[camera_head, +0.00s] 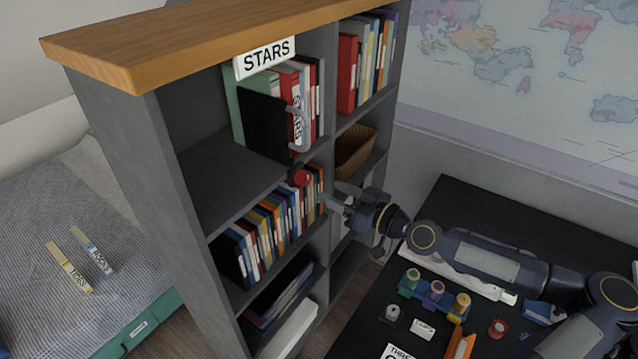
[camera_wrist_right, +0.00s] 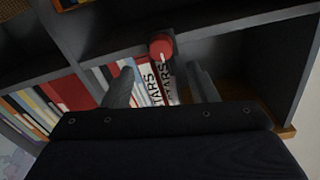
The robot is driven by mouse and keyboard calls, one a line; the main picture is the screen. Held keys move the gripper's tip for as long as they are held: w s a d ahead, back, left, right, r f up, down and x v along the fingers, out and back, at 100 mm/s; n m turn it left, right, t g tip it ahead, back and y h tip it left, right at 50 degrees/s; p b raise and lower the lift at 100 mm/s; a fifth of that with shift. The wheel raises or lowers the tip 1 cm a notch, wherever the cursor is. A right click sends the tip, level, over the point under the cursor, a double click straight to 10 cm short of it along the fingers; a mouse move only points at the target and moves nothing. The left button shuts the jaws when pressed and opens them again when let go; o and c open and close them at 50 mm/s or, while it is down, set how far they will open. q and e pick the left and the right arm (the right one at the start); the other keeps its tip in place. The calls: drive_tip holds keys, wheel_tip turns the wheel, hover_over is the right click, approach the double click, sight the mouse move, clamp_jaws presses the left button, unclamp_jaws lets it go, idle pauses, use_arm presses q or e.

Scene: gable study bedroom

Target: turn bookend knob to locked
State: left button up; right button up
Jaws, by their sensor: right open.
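The red bookend knob (camera_head: 302,178) sits on a dark mount at the front edge of the upper-left shelf. It also shows in the right wrist view (camera_wrist_right: 161,46), with a small pale mark on its face. The black bookend (camera_head: 264,122) stands on that shelf beside the books, below the STARS sign (camera_head: 265,57). My right gripper (camera_head: 334,194) is open and empty, in front of the bookcase and right of the knob, apart from it. In the right wrist view its fingers (camera_wrist_right: 163,80) are spread, with the knob beyond them. I cannot read the knob's setting.
The grey bookcase (camera_head: 160,170) holds books on several shelves and a wicker basket (camera_head: 355,152). A black desk (camera_head: 465,205) with small items lies at the right. A bed (camera_head: 50,220) is at the left. Space before the knob is clear.

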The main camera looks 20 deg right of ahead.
sight(308, 181)
drive_tip(key=p+x, duration=0.1)
drive_tip(key=x, duration=0.3)
drive_tip(key=shift+w+a+r, duration=0.1)
drive_tip(key=shift+w+a, duration=0.05)
drive_tip(key=shift+x, duration=0.8)
drive_tip(key=c, duration=1)
